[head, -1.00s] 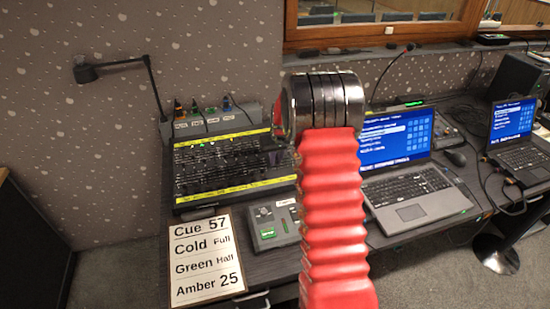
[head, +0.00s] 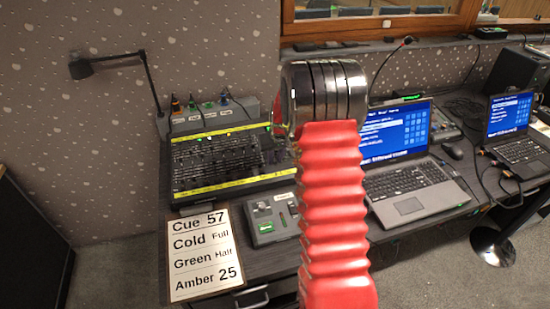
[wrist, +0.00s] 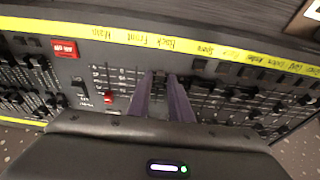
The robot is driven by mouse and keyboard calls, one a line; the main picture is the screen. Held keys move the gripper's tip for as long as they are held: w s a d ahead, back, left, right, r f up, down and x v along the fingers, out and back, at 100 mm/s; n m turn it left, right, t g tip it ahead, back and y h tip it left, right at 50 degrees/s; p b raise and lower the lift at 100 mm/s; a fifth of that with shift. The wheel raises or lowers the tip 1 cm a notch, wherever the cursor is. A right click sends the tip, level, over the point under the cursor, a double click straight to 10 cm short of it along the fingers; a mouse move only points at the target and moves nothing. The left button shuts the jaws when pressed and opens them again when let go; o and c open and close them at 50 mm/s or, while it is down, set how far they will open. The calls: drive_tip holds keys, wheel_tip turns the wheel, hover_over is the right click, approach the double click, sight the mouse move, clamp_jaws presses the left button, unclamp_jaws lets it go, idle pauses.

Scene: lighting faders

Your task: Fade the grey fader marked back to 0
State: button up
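The fader console (head: 190,206) is a dark desk with yellow label strips, at the left centre in the head view. In the wrist view its yellow strip (wrist: 215,53) reads upside down, with a Back label (wrist: 170,45) above my fingers. My gripper (wrist: 161,77) points at the panel just below that label, its two purple-grey fingers a narrow gap apart. Something dark lies between the tips, but I cannot make out whether it is the grey Back fader's cap or whether the fingers touch it. In the head view my red arm and its metal joint hide part of the console.
A red-capped fader (wrist: 108,98) and a red button (wrist: 65,48) lie left of my fingers, and more faders to the right. A cue card (head: 205,255), a small grey box (head: 272,219), a laptop (head: 410,185) and a lamp (head: 80,67) stand around the console.

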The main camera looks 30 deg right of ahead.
drive_tip(key=shift+r, duration=0.15)
drive_tip(key=shift+r, duration=1.1)
drive_tip(key=shift+r, duration=0.1)
drive_tip(key=v, duration=1.3)
drive_tip(key=shift+s+r, duration=0.2)
drive_tip(key=shift+r, duration=0.05)
